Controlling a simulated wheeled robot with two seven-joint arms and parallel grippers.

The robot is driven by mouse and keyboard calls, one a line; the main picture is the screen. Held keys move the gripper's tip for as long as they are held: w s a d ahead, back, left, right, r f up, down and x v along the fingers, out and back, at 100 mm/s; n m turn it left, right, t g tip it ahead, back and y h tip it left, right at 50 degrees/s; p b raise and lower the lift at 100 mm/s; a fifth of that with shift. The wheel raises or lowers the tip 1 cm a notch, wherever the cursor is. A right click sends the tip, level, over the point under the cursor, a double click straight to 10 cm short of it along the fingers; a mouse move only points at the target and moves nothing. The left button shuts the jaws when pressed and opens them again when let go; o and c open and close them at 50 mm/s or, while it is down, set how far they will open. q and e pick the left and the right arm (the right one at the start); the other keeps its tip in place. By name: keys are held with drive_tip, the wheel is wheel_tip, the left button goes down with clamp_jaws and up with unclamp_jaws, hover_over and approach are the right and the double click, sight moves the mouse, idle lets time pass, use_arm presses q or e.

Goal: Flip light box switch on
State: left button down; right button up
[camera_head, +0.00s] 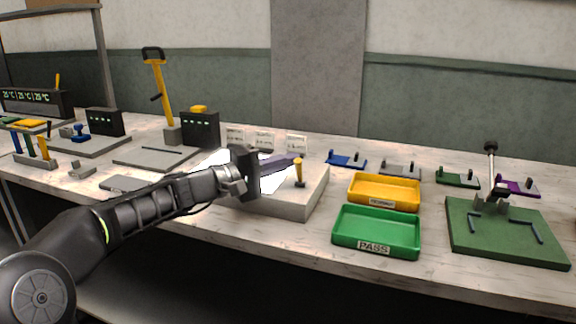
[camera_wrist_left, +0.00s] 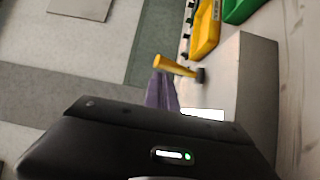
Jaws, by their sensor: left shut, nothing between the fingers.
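The light box (camera_head: 290,208) is a pale grey block near the front of the bench, with a bright white panel on top. Its switch is a yellow lever (camera_head: 298,170) on a dark base at the box's right side. The lever also shows in the wrist view (camera_wrist_left: 175,66), with its dark base on the box's edge (camera_wrist_left: 258,85). My left gripper (camera_head: 290,161) reaches over the box from the left. Its purple-grey fingers (camera_wrist_left: 161,90) are shut and empty, with tips beside the lever. I cannot tell whether they touch it. My right gripper is not in view.
A yellow tray (camera_head: 383,193) and a green PASS tray (camera_head: 376,232) stand right of the box. A green fixture (camera_head: 505,232) with an upright handle stands farther right. A press with a yellow handle (camera_head: 160,95) and dark units stand at left. Small white cards stand behind the box.

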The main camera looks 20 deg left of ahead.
use_arm(q)
drive_tip(key=v, duration=0.7)
drive_tip(key=shift+s+a, duration=0.2)
drive_tip(key=shift+f, duration=0.1)
